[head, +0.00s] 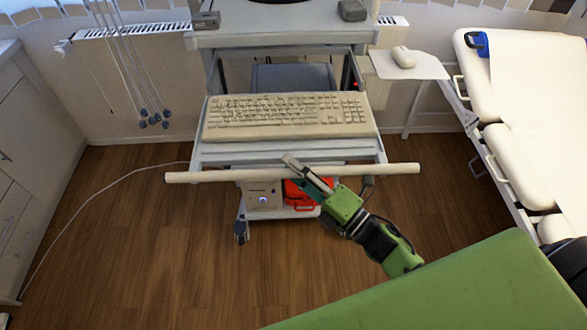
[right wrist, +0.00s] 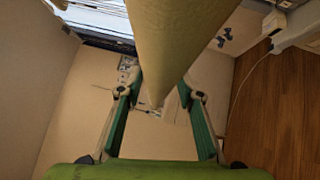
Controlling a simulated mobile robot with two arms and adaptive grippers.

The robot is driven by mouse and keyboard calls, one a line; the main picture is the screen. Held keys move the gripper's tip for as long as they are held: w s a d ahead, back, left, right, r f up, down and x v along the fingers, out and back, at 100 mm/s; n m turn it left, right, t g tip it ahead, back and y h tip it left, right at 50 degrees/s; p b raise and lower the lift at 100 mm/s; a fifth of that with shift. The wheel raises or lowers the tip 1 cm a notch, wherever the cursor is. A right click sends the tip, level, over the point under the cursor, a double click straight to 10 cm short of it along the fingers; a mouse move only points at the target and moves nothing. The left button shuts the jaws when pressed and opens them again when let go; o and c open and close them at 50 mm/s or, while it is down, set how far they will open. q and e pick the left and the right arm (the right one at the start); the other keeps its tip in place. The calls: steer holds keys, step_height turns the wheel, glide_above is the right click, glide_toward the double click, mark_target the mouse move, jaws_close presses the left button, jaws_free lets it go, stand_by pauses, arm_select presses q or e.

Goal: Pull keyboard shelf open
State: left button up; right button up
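The keyboard shelf (head: 290,151) is a pale grey tray on a wheeled cart in the head view, with a beige keyboard (head: 290,116) on it. A long beige bar (head: 230,175) runs across in front of the shelf. My right gripper (head: 297,170) is at the bar, right of its middle, with a finger showing over it. In the right wrist view the bar (right wrist: 150,40) passes between the two spread fingers (right wrist: 158,90). The fingers are apart; I cannot tell whether they touch the bar. My left gripper is not in view.
A cream bed (head: 545,100) stands at the right, near a white side tray with a mouse (head: 404,57). A green surface (head: 450,290) fills the lower right. White cabinets (head: 25,150) line the left. A cable lies on the otherwise clear wooden floor (head: 130,240).

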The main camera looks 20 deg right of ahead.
steer(key=v, duration=1.2)
steer(key=shift+r, duration=0.1)
steer(key=s+d+f+m+g+h, duration=0.1)
steer(key=d+f+m+g+h, duration=0.2)
steer(key=f, duration=0.7)
steer(key=s+d+f+m+g+h, duration=0.1)
steer(key=s+f+m+h, duration=0.1)
steer(key=f+m, duration=0.65)
steer(key=s+d+f+m+g+h, duration=0.1)
steer(key=d+f+m+h, duration=0.15)
steer(key=f, duration=0.95)
steer(key=s+a+f+m+g+h, duration=0.1)
steer(key=s+f+m+g, duration=0.3)
steer(key=s+f, duration=0.7)
steer(key=s+a+f+m+g+h, duration=0.1)
steer(key=s+a+f+m+g, duration=0.2)
steer(key=s+f, duration=0.8)
steer(key=s+m+g, duration=0.2)
steer(key=s+g, duration=0.2)
steer(key=shift+s, duration=0.4)
